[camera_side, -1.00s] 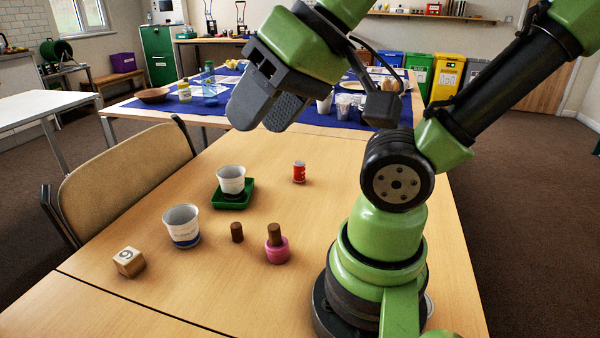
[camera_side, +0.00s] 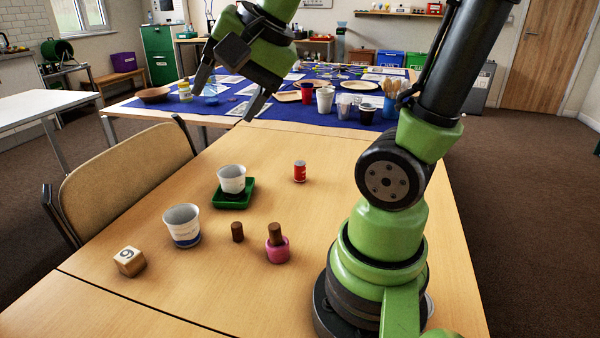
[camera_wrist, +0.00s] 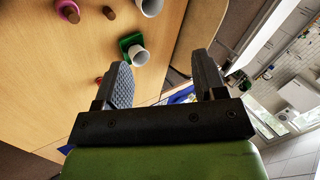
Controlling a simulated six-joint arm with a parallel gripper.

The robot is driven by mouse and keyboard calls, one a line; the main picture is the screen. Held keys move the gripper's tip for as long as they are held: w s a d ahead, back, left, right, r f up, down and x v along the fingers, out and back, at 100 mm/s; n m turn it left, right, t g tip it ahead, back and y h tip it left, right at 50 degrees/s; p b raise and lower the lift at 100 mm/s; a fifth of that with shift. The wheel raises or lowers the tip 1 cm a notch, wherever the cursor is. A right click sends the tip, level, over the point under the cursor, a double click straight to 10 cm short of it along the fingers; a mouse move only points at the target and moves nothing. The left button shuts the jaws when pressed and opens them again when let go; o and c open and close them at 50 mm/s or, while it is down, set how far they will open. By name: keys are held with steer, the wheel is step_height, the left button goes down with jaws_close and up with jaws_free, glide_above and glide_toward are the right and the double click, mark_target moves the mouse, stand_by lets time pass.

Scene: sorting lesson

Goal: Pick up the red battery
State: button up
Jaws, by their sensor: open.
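The red battery (camera_side: 300,171) stands upright on the wooden table, to the right of the green tray. In the wrist view only a small red bit of it (camera_wrist: 99,80) shows beside the left finger; the rest is hidden. My gripper (camera_side: 231,103) is open and empty, held high above the table, up and to the left of the battery in the side view. In the wrist view my gripper (camera_wrist: 163,75) shows its two fingers wide apart with nothing between them.
A white cup (camera_side: 231,178) stands on the green tray (camera_side: 247,190). Another cup (camera_side: 183,224), a wooden number cube (camera_side: 129,261), a brown cylinder (camera_side: 237,232) and a pink bottle (camera_side: 277,249) stand nearer. A chair (camera_side: 125,180) is at left. The table around the battery is clear.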

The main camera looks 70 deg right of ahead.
steer(key=w+d+f+m+h, duration=0.1)
steer(key=w+d+f+m, duration=0.25)
steer(key=d+m, duration=0.5)
steer(key=m+g+h, duration=0.2)
steer(key=m+g, duration=0.1)
steer(key=m, duration=1.8)
glide_toward(301, 162)
steer(key=w+f, duration=0.1)
steer(key=f, duration=0.1)
steer(key=x, duration=0.4)
steer(key=shift+s+d, duration=0.15)
steer(key=shift+s, duration=0.05)
steer(key=shift+x, duration=3.05)
steer(key=shift+c, duration=0.4)
steer(key=c, duration=1)
